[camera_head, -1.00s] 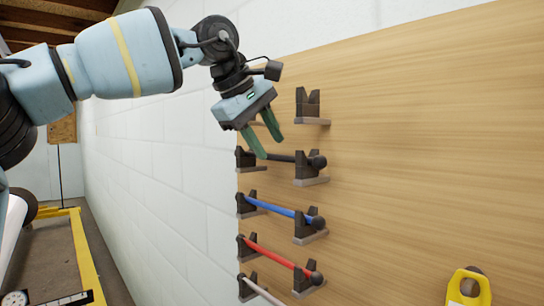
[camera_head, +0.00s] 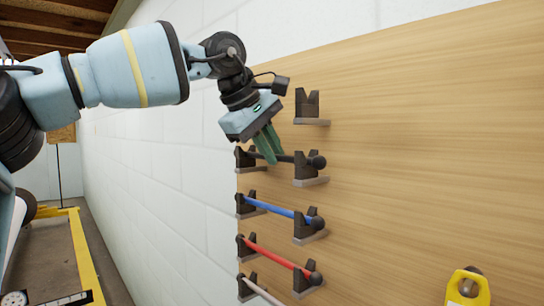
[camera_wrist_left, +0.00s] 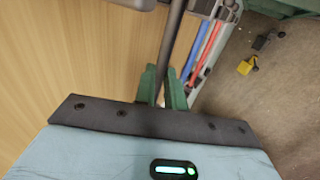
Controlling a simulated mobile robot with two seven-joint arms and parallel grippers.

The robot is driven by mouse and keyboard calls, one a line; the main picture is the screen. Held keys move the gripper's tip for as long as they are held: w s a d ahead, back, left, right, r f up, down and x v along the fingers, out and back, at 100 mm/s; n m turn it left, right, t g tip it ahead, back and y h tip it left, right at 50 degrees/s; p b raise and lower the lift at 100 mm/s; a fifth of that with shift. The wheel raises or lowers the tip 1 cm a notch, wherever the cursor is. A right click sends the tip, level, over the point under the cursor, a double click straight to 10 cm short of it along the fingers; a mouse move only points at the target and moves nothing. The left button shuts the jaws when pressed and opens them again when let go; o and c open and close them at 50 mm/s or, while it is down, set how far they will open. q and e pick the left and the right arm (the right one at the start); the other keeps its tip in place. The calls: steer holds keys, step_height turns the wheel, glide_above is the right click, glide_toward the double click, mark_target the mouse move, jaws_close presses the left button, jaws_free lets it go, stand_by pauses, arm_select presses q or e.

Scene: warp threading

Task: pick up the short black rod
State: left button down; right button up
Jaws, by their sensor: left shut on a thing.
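The short black rod (camera_head: 286,158) lies across a pair of dark notched holders on the wooden board, with a ball at its right end. It also shows in the left wrist view (camera_wrist_left: 174,40), running down between the fingers. My left gripper (camera_head: 272,158) is shut on the rod between the two holders; in the left wrist view its green fingers (camera_wrist_left: 162,88) are on both sides of the rod. The rod still rests in its holders. My right gripper is not in view.
Below hang a blue rod (camera_head: 275,208), a red rod (camera_head: 275,253) and a pale rod (camera_head: 262,291) on similar holders. An empty holder (camera_head: 309,107) is above. A yellow object (camera_head: 467,289) is at the lower right.

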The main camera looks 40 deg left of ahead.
arm_select(q)
steer(key=shift+r, duration=0.15)
